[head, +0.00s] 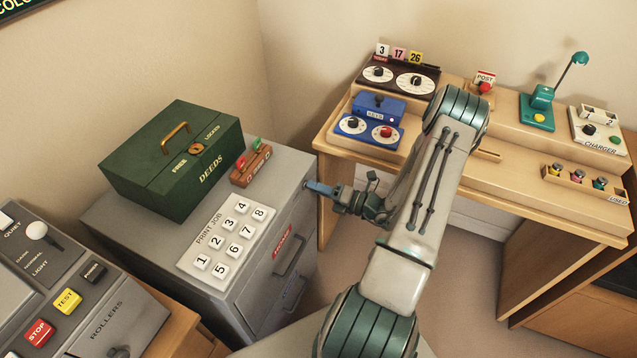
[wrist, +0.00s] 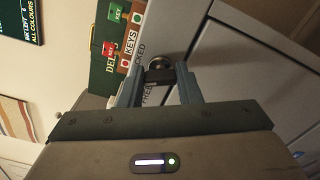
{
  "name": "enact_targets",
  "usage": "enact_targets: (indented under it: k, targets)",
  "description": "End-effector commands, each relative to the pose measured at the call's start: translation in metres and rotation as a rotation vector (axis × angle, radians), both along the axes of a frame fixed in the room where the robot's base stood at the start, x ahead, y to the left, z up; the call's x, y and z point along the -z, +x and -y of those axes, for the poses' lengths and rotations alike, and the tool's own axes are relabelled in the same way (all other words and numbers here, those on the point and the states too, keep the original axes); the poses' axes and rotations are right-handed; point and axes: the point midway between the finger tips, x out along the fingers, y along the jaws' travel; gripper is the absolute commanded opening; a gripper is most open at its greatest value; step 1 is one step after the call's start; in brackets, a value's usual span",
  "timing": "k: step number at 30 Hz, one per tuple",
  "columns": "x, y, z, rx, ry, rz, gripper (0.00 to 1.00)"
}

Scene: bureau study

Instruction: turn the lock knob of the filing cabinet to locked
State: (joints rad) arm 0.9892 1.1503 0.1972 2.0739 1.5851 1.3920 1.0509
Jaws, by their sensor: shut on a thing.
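The grey filing cabinet (head: 252,302) stands at the centre left in the head view, its drawer fronts facing right. My gripper (head: 318,188) reaches its upper front corner from the right. In the wrist view, my gripper (wrist: 158,78) has its two blue-grey fingers on either side of the dark lock knob (wrist: 158,70) and is shut on it. Lettering ending in "CKED" shows beside the knob, and "FREE" is partly visible closer to the gripper body. The knob's exact pointing direction is hard to tell. The fingers hide the knob in the head view.
On the cabinet top are a green deeds box (head: 150,165), a brown key rack (head: 250,166) and a white print-job keypad (head: 228,236). Drawer handles (head: 290,258) stick out below. A wooden desk (head: 440,180) with several devices stands right, behind my arm.

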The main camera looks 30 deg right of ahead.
Motion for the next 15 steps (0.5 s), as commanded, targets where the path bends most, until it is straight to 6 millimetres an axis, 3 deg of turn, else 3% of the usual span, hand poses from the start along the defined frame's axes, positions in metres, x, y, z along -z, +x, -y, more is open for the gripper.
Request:
enact_targets:
  k: [15]
  targets:
    - [0.0017, -0.001, 0.0004, 0.0, 0.293, -0.232, 0.08]
